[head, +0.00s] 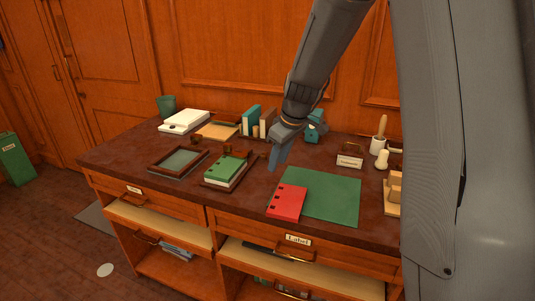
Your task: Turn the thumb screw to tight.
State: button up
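My gripper (279,157) hangs over the desk, fingers pointing down, between the stacked books and the green mat. From this angle I cannot tell whether its fingers are open or shut, and nothing is seen held in it. A small teal device (317,124) stands at the back of the desk, just right of my wrist and partly hidden by my arm. A thumb screw cannot be made out clearly; it may be on the teal device, but the view is too small to tell.

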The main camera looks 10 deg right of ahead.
aim_at(267, 153)
jog(key=w+d+n+t, duration=0.15)
jog(key=w+n, duration=0.25)
jog(key=w, duration=0.8)
jog(key=shift+y, duration=0.3)
jog(key=shift+p+x, duration=0.75)
jog(key=shift+x, duration=2.65)
jog(key=shift+a, duration=0.15)
jog(key=shift+c, duration=0.4)
jog(key=c, duration=0.7)
jog(key=shift+w, duration=0.1)
